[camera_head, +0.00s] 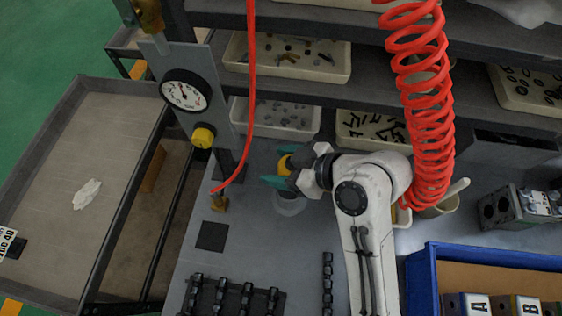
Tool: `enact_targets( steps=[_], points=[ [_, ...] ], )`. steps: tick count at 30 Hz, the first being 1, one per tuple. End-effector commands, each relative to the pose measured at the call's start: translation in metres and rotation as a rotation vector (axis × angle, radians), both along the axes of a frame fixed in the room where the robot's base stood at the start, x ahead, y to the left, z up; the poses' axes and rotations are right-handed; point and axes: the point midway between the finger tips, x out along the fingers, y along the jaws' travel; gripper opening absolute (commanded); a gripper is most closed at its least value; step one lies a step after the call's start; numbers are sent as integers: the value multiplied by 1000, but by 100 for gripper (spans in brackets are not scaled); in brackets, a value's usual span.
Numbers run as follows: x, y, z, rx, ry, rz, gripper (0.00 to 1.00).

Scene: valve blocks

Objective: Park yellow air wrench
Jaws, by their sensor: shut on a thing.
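My gripper (281,165) has teal fingers and reaches left over the grey bench. It is shut on a yellow thing that I take for the yellow air wrench (284,164); only a small yellow part shows between the fingers. My wrist and arm hide the rest of it. A pale translucent round cup or holder (290,206) is just below the gripper, partly covered by it. I cannot tell whether the wrench touches it.
A pressure gauge (184,91) with a yellow knob (203,137) stands left of the gripper. A straight red hose (250,90) hangs between them. A coiled red hose (425,110) hangs at right. Shelf bins (285,58) are behind; a blue-rimmed tray (425,275) is front right.

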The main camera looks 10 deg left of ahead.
Motion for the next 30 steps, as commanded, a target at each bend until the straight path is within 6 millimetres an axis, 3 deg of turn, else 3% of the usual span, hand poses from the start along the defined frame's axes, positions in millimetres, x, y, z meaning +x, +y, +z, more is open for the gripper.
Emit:
enact_targets(
  steps=[28,29,30],
  points=[
    [1,0,-9,3,-6,-1,15],
    [1,0,-9,3,-6,-1,67],
    [1,0,-10,3,-6,-1,71]
  ],
)
